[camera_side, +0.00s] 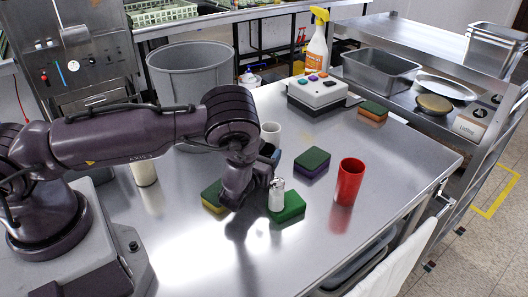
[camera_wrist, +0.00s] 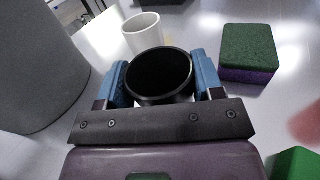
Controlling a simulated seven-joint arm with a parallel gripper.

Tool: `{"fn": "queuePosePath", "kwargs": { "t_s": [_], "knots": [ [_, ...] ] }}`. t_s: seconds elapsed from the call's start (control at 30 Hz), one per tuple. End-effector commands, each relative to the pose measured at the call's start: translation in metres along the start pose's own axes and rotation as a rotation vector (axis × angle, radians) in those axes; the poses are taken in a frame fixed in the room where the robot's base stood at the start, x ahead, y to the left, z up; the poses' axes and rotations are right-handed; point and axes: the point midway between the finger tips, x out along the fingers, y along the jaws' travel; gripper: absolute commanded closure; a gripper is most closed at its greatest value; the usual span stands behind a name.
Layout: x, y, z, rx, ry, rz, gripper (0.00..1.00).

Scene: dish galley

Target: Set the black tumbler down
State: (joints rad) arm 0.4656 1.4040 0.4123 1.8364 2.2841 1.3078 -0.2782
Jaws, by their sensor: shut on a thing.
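The black tumbler (camera_wrist: 160,76) shows in the wrist view, between the blue fingers of my gripper (camera_wrist: 160,82). One finger presses each side. I see its open mouth and dark inside; it looks upright. Its base is hidden, so I cannot tell whether it touches the counter. In the side view my gripper (camera_side: 268,151) is low over the middle of the steel counter (camera_side: 330,240), and my arm hides most of the tumbler. A white cup (camera_side: 271,132) stands just beyond it, also in the wrist view (camera_wrist: 142,33).
A green and purple sponge (camera_side: 312,161) lies to the right, with a red tumbler (camera_side: 349,182) farther right. A green sponge (camera_side: 292,206) and a green-yellow sponge (camera_side: 211,196) lie near my wrist. A grey bin (camera_side: 192,75) stands behind. The front counter is bare.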

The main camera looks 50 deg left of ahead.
Motion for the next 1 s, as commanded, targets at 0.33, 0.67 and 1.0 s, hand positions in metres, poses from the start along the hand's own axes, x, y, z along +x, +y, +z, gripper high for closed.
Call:
{"fn": "queuePosePath", "kwargs": {
  "t_s": [0.33, 0.67, 1.0],
  "knots": [
    [-0.001, 0.000, -0.009, 0.001, 0.005, 0.001, 0.62],
    [-0.002, 0.000, -0.018, -0.001, 0.014, 0.001, 0.62],
    [-0.002, 0.000, -0.020, -0.001, 0.015, 0.000, 0.35]
  ]
}}
